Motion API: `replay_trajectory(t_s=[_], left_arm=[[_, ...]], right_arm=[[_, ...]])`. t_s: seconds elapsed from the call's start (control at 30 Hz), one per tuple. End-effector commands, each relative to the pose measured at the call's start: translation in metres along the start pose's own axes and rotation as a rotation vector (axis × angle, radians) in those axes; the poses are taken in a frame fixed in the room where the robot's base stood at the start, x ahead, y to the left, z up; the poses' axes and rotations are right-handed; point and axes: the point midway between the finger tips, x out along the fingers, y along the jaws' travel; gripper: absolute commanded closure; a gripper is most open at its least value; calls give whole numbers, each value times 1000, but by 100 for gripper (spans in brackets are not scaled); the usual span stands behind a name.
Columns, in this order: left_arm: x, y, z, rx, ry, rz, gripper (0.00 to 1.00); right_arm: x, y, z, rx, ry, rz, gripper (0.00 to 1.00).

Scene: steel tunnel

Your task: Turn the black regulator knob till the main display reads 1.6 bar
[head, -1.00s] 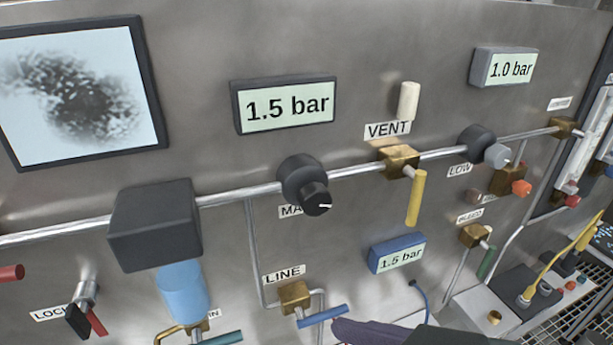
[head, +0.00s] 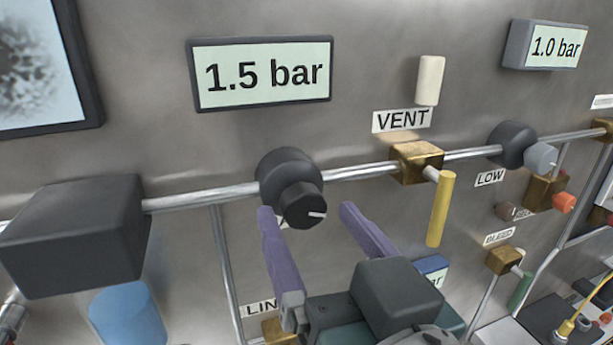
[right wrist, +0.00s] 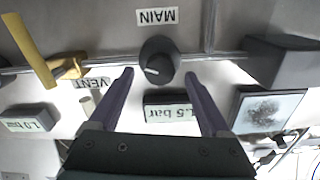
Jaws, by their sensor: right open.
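The black regulator knob (head: 304,206) sits on a round dark body on the pipe, its white mark pointing right in the head view. It also shows in the right wrist view (right wrist: 158,68). The main display (head: 262,74) above it reads 1.5 bar; it shows upside down in the right wrist view (right wrist: 171,112). My right gripper (head: 307,212) is open and empty, its two purple fingers apart on either side of the knob, just below it in the head view. I see no contact with the knob. My left gripper is not in view.
The VENT valve's yellow handle (head: 440,209) hangs just right of my right gripper. A grey LOW knob (head: 540,157) and its 1.0 bar display (head: 544,46) are farther right. A dark box (head: 75,235) stands out on the pipe at left.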

Motion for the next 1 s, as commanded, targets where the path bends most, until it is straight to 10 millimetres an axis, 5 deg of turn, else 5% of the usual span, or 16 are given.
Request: replay_trajectory(t_s=[0.47,1.0], left_arm=[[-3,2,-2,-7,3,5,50],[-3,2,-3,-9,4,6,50]], right_arm=[[19,0,1,-1,-1,1,19],[19,0,1,-1,-1,1,77]])
